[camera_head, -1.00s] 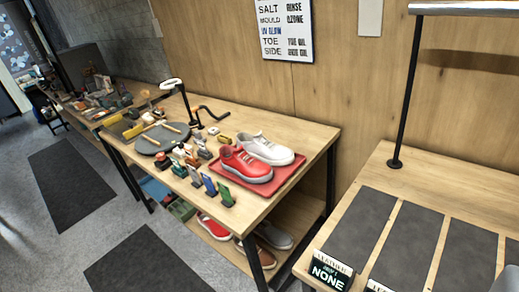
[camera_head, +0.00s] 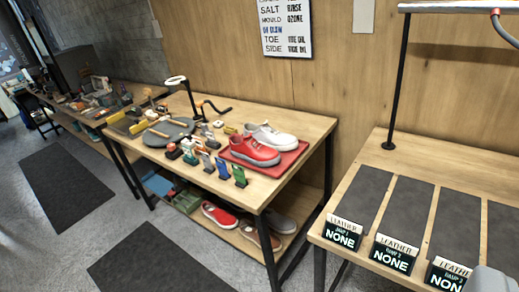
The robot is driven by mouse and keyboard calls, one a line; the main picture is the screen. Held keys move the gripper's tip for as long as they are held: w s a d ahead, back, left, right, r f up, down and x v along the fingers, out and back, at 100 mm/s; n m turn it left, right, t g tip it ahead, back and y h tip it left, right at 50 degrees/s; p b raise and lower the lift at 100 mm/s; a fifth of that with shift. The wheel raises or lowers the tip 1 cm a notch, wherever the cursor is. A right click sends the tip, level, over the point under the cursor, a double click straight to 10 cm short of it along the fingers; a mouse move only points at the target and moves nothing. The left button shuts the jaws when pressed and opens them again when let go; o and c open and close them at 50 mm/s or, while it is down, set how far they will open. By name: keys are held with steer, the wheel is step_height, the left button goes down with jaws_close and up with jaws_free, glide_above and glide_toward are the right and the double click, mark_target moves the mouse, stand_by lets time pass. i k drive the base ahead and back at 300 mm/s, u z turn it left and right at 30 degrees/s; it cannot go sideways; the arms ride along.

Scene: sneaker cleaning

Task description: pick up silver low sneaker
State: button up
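A light grey low shoe (camera_head: 280,222), which may be the silver sneaker, lies on the lower shelf of the workbench, partly hidden by the front leg. A brown shoe (camera_head: 258,236) and a red shoe (camera_head: 218,214) are beside it. On the bench top, a white low sneaker (camera_head: 277,140) and a red sneaker (camera_head: 254,152) stand on a red tray (camera_head: 288,163). A smooth grey shape in the bottom right corner seems to be part of my gripper (camera_head: 490,281). It is cut off by the frame, its fingers cannot be made out, and it is far from the shoes.
A second table (camera_head: 335,205) with dark mats and label signs (camera_head: 343,235) stands at right. Small bottles and brushes and a round dark plate (camera_head: 168,133) crowd the workbench. Grey floor with dark mats (camera_head: 150,260) is open at left.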

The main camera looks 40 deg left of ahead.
mark_target(264, 134)
steer(key=k, duration=0.75)
steer(key=u, duration=0.6)
steer(key=i, duration=1.1)
steer(key=u, duration=0.6)
steer(key=i, duration=1.8)
steer(key=z, duration=0.45)
